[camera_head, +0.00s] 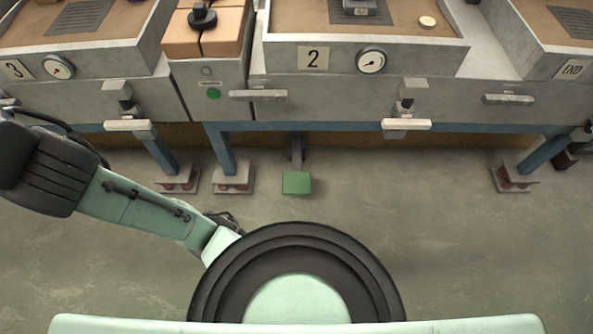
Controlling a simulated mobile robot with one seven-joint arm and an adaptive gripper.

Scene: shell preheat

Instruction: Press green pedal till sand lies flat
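The green pedal (296,183) sits low in front of the station marked 2, at the end of a dark lever below the bench. The brown sand (296,17) fills the tray (440,52) at that station. It looks mostly even, but the tray's far part is cut off by the picture edge. My arm comes in from the left. My gripper (226,217) is a small dark shape left of and below the pedal in the picture, apart from it. My own round body part hides much of it, so its fingers cannot be made out.
A dial gauge (371,61) and handles are on the bench front. A green button (213,93) is left of them. Blue legs on foot blocks (233,178) stand left and right of the pedal. A cream disc (427,21) lies on the sand.

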